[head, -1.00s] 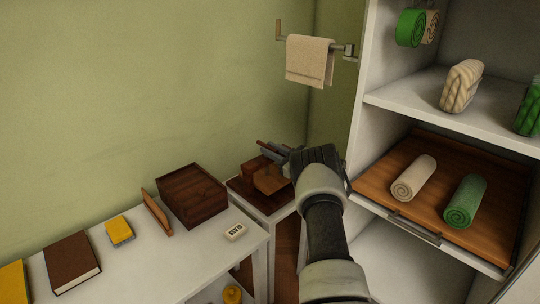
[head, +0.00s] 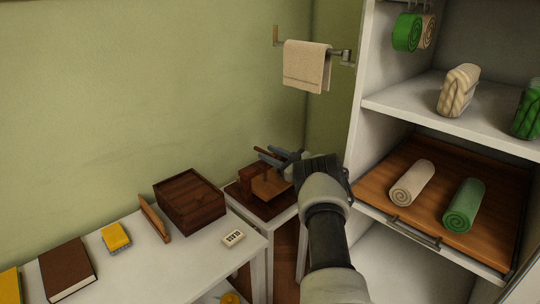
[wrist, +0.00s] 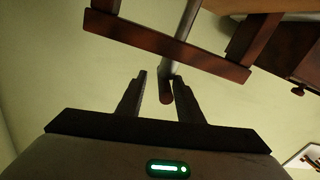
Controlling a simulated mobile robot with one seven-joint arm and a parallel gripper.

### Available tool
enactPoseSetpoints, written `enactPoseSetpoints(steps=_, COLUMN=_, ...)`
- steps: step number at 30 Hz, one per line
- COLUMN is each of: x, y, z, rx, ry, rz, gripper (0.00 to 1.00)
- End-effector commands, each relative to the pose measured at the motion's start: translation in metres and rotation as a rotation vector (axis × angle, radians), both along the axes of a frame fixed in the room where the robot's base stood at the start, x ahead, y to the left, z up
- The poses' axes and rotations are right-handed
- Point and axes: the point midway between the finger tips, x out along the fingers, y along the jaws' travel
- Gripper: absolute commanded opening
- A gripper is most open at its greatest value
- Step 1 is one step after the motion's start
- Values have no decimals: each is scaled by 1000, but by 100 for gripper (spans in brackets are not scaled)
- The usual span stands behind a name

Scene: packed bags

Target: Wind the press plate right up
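The press (head: 255,190) is a small brown wooden frame on the low white stand in the corner, partly behind my gripper (head: 296,170). Thin grey and red-brown bars (head: 270,158) stick out at its top. In the wrist view a red-brown wooden beam (wrist: 150,38) crosses the top, with a grey rod (wrist: 178,50) running down past it. A red-brown handle end (wrist: 165,97) lies between the two dark fingers of my gripper (wrist: 160,77), closer to the right finger. The fingers are apart, with a gap beside the handle. I cannot clearly make out the press plate's height.
A white table (head: 200,262) at left carries a dark wooden box (head: 190,200), books and a small white device (head: 233,238). The white cabinet (head: 435,118) with a pulled-out wooden shelf and rolled towels stands close right of my arm. A towel (head: 306,66) hangs behind.

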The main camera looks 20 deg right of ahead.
Motion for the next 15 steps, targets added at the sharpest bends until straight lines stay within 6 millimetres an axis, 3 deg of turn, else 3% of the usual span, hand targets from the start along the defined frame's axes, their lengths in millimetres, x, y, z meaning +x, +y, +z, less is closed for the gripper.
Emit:
enactPoseSetpoints(steps=8, x=0, y=2, z=-1, rx=1, ry=2, rz=4, gripper=32)
enactPoseSetpoints(steps=15, x=0, y=2, z=33, rx=1, ry=0, rz=4, gripper=32)
